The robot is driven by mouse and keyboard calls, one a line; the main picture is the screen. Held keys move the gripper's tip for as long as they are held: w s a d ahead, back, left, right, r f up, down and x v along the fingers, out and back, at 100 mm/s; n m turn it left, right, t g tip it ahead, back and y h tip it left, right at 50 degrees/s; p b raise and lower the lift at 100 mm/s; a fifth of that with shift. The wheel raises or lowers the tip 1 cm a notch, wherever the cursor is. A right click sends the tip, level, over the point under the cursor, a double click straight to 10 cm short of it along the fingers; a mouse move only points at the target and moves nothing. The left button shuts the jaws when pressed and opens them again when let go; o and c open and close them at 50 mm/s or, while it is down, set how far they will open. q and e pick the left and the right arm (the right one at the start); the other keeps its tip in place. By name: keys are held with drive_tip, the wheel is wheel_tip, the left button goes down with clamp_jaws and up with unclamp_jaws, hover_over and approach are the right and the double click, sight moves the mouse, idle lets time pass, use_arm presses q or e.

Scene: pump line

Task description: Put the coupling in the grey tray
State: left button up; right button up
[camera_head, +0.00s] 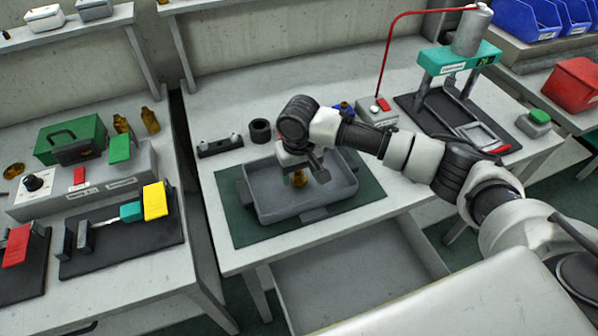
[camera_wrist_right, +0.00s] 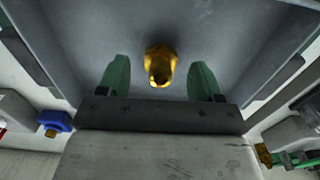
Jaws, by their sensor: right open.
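The grey tray (camera_head: 262,206) sits on a dark green mat on the middle bench. A small brass piece, which looks like the coupling (camera_head: 299,179), is inside the tray, below my right gripper (camera_head: 305,170). In the right wrist view the coupling (camera_wrist_right: 160,65) shows against the tray's grey floor (camera_wrist_right: 225,40), between the two green fingertips of the right gripper (camera_wrist_right: 159,80). The fingers are open, with a gap on both sides of the coupling. I cannot tell whether it rests fully on the tray floor. My left gripper is not in view.
A black ring (camera_head: 260,131) and a dark holder (camera_head: 220,147) stand behind the tray. A press with a green top (camera_head: 458,57) is at the right. Brass fittings (camera_head: 150,120) and a green box (camera_head: 70,138) are on the left bench. An open drawer (camera_head: 355,265) is below the bench.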

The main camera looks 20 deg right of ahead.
sight(299, 172)
wheel_tip(299, 172, up, 12)
idle(0.4)
drive_tip(key=shift+f, duration=0.15)
